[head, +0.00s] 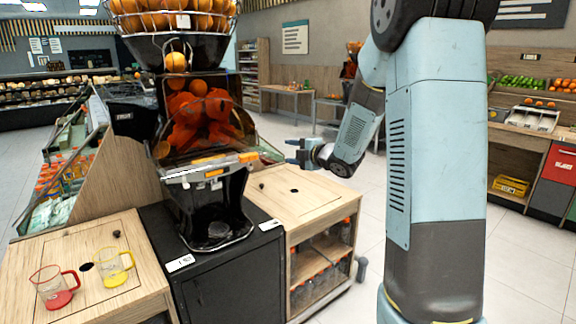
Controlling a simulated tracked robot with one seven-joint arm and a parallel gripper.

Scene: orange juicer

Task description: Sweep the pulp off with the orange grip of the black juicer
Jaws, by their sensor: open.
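The black juicer (216,210) stands on a black cabinet left of the picture's middle. Its clear front shows orange parts inside, and a wire basket of oranges (172,18) sits on top. An orange grip (248,157) shows at the right of the juicer's front ledge, with more orange along the ledge to its left. Pulp cannot be made out at this size. My gripper (296,153) is open and empty, to the right of the orange grip and apart from it, above the wooden counter.
A wooden counter (300,207) with bottles below stands right of the juicer. Another wooden counter (75,245) at the left holds a red-handled jug (54,288) and a yellow-handled jug (114,268). The floor at right is free. Produce shelves stand behind.

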